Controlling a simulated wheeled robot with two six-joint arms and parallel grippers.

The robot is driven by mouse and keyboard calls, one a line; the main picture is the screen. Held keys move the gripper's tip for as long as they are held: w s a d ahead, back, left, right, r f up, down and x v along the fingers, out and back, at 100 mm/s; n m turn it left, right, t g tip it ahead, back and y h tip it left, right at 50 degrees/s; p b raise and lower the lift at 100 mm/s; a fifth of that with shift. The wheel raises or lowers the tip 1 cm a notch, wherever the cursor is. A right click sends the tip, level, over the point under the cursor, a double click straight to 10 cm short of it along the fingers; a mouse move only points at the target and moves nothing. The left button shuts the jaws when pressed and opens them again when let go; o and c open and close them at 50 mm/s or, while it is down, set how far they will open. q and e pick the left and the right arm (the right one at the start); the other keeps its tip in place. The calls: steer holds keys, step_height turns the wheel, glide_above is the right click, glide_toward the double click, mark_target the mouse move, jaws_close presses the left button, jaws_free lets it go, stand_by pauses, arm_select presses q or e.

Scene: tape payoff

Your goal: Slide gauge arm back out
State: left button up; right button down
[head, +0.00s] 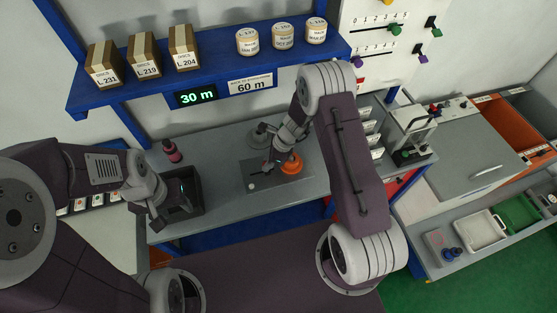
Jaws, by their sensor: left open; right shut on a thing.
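A dark plate (262,184) on the grey bench carries an orange disc (292,164) and a grey round part (262,135) behind it. My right gripper (269,168) reaches down over the plate, just left of the orange disc. It is shut on a small part that looks like the gauge arm, mostly hidden by the fingers. My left gripper (158,222) is open and empty, near the left side of a black open box (200,192).
A blue shelf (220,72) with boxes and jars overhangs the bench behind. A display reads 30 m (196,96) beside a 60 m label (250,84). A dark red-topped bottle (171,150) stands behind the box. The bench front between box and plate is clear.

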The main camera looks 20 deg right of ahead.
mark_target(256, 174)
steer(key=a, duration=0.4)
steer(key=shift+a, duration=0.3)
steer(key=shift+d, duration=0.15)
steer(key=c, duration=1.5)
jaws_free()
steer(key=o, duration=0.4)
steer(key=shift+s, duration=0.1)
steer(key=shift+c, duration=0.2)
steer(key=shift+a, duration=0.3)
steer(key=shift+d+r, duration=0.25)
steer(key=shift+r, duration=0.05)
arm_select(q)
steer(key=shift+a, duration=0.15)
arm_select(e)
steer(key=v, duration=0.8)
steer(key=shift+r, duration=0.25)
